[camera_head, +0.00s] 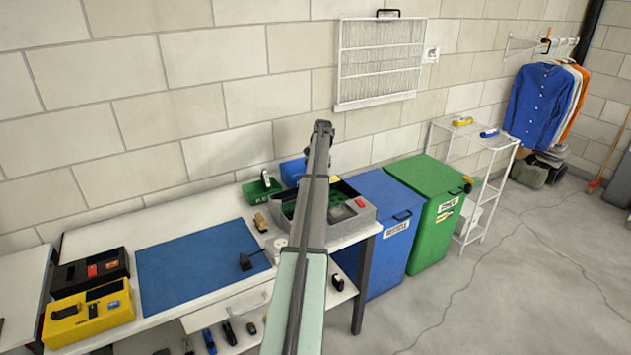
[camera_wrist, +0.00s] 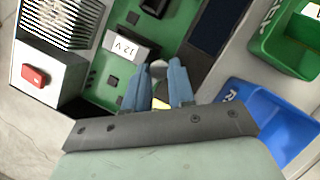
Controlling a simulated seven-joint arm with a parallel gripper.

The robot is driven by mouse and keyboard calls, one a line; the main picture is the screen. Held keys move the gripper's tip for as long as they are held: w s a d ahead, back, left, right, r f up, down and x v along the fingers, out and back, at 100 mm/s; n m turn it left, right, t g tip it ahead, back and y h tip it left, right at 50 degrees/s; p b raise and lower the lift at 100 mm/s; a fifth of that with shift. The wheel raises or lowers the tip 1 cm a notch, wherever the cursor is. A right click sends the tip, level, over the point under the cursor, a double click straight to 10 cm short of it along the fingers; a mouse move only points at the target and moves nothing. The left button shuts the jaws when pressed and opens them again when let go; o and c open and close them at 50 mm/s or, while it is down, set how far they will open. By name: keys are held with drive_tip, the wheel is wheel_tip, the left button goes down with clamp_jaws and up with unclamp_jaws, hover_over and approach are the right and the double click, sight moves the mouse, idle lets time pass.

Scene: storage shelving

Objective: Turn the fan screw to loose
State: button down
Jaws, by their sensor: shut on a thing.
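In the wrist view, the two blue fingers of my gripper (camera_wrist: 159,72) point down into an open grey device over a green board (camera_wrist: 118,72). They are closed on a small pale rounded piece, which looks like the fan screw (camera_wrist: 158,66). The fingers hide most of it, so how far it is turned cannot be told. A small yellow part (camera_wrist: 161,103) shows between the fingers, nearer the wrist. In the head view, the grey device (camera_head: 364,222) sits at the right end of the workbench, and my arm hides the gripper.
A white "12 V" block (camera_wrist: 125,47), a finned heat sink (camera_wrist: 62,20) and a red switch (camera_wrist: 35,76) lie left of the fingers. A green bin (camera_wrist: 290,45) and a blue bin (camera_wrist: 270,118) stand close on the right. The blue mat (camera_head: 190,258) is mostly clear.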

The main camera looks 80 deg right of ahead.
idle(0.4)
drive_tip(key=c, duration=0.9)
unclamp_jaws()
drive_tip(key=shift+c, duration=0.2)
drive_tip(key=shift+d+r, duration=0.2)
drive_tip(key=shift+r, duration=0.2)
drive_tip(key=shift+v, duration=1.05)
drive_tip(key=s+d, duration=0.1)
drive_tip(key=d, duration=1.1)
drive_tip(key=shift+s, duration=0.3)
drive_tip(key=shift+a, duration=0.1)
